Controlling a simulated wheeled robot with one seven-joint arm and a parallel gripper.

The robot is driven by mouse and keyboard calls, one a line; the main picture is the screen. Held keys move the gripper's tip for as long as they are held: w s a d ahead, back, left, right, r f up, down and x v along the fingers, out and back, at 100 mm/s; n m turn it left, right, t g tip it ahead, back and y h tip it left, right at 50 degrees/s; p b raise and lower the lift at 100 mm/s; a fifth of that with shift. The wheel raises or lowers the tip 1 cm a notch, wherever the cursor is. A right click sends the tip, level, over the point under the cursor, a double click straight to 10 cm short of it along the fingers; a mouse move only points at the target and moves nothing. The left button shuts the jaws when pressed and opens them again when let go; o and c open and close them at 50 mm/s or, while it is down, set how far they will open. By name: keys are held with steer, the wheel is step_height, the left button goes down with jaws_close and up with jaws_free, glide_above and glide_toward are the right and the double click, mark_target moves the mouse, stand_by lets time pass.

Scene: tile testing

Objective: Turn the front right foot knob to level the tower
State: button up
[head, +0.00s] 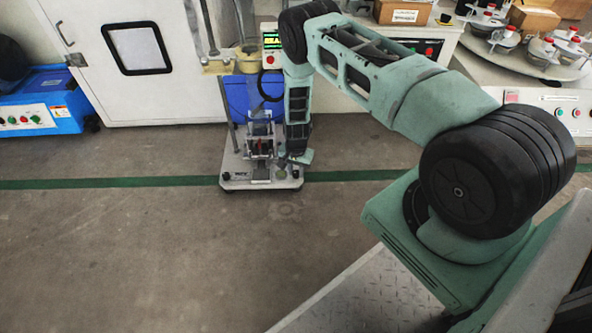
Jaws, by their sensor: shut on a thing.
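The tower (232,110) stands on a pale base plate (242,184) on the floor, with upright rods, a blue container (238,95) and a small lit display (271,41). My green arm reaches over from the right and hangs down along the tower's right side. My gripper (290,166) is low at the base plate's front right corner, shut on the front right foot knob. The knob itself is too small and too covered to make out. A dark foot (227,190) shows at the front left corner. I cannot tell any tilt of the tower from this view.
A white cabinet (135,95) with a dark window stands behind left, beside a blue machine (40,108). A bench with round devices (545,58) and boxes stands at the back right. A green floor line (110,182) runs past the tower. The floor in front is clear.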

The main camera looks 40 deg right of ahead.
mark_target(296, 172)
steer(key=o, duration=1)
step_height(296, 172, up, 17)
steer(key=p, duration=0.7)
steer(key=shift+r+p, duration=0.2)
steer(key=shift+p, duration=0.1)
